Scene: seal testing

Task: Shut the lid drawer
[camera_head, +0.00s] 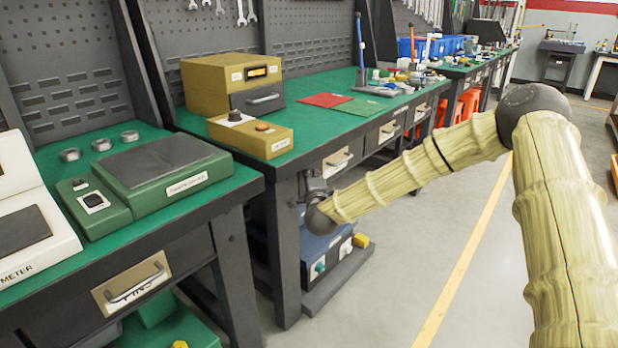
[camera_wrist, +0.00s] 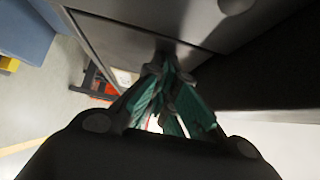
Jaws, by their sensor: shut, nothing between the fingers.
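A drawer front with a pale plate and metal handle (camera_head: 340,160) sits under the green-topped bench at the middle. Its label is too small to read, so I cannot tell whether it is the lid drawer. It looks about flush with the bench front, but any small gap cannot be judged. My gripper (camera_head: 314,187) is just below and left of that handle, by the bench leg, mostly hidden behind my wrist. In the wrist view my gripper (camera_wrist: 173,62) is shut and empty, its green-sided fingers reaching a dark grey panel (camera_wrist: 130,38); contact is unclear.
More handled drawers (camera_head: 387,132) run along the bench to the right. A left bench has its own drawer (camera_head: 132,285). A yellow unit (camera_head: 232,82) and control box (camera_head: 250,133) stand above. A blue box (camera_head: 325,250) sits below. Floor (camera_head: 420,240) at right is clear.

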